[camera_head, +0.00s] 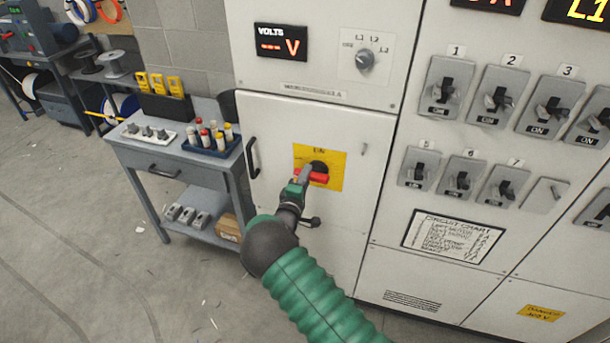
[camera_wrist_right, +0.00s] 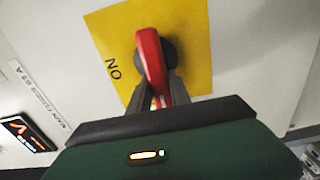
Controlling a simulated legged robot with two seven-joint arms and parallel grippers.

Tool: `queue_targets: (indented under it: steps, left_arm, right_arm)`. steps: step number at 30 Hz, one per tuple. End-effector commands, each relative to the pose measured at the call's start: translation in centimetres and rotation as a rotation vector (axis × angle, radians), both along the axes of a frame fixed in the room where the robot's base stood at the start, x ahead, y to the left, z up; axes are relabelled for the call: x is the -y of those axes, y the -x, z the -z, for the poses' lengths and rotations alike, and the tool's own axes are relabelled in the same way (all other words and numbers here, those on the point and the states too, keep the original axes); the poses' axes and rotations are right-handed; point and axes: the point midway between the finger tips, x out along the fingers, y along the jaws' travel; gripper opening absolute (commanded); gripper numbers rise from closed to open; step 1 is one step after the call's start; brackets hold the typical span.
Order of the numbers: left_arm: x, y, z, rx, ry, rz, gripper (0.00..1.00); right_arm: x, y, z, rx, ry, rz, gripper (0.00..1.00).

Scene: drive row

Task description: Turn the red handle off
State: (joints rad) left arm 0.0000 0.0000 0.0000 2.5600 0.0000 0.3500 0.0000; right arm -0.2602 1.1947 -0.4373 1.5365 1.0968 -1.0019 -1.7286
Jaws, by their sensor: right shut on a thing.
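The red handle (camera_head: 320,177) is a rotary handle on a dark hub over a yellow plate (camera_head: 334,158) on the white cabinet door. In the head view it lies roughly level, below the plate's "ON" label. In the right wrist view the red handle (camera_wrist_right: 150,62) stands over the yellow plate (camera_wrist_right: 195,40), with "ON" lettering at the left. My right gripper (camera_head: 304,175) is at the handle; in the right wrist view its dark fingers (camera_wrist_right: 162,92) are closed around the handle's near end. My left gripper is in neither view.
The switch panel (camera_head: 505,95) with several levers is to the right. A black door handle (camera_head: 251,158) is left of the yellow plate. A grey workbench (camera_head: 170,150) with a tray of red- and yellow-capped items stands at the left. The floor (camera_head: 60,230) at the lower left is mostly clear.

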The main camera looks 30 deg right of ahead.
Motion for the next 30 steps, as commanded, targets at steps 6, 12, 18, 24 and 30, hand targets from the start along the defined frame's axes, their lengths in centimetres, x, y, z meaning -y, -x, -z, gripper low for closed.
queue_targets:
  steps: [6, 12, 18, 24, 30]
  left_arm:
    - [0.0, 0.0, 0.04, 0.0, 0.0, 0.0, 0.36]
    - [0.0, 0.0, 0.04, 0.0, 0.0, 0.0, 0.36]
    - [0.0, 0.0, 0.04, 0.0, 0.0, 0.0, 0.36]
    - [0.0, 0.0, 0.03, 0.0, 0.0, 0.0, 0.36]
    - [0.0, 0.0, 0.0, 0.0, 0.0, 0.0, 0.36]
  right_arm:
    - [0.25, 0.38, 0.79, -0.035, 0.01, 0.008, 0.0]
    - [0.3, 0.39, 0.77, -0.038, 0.014, 0.008, 0.0]
    - [0.33, 0.4, 0.74, -0.038, 0.015, 0.008, 0.28]
    - [0.28, 0.31, 0.43, -0.03, 0.017, 0.007, 0.45]
    - [0.12, 0.18, 0.18, -0.026, 0.018, 0.004, 0.45]
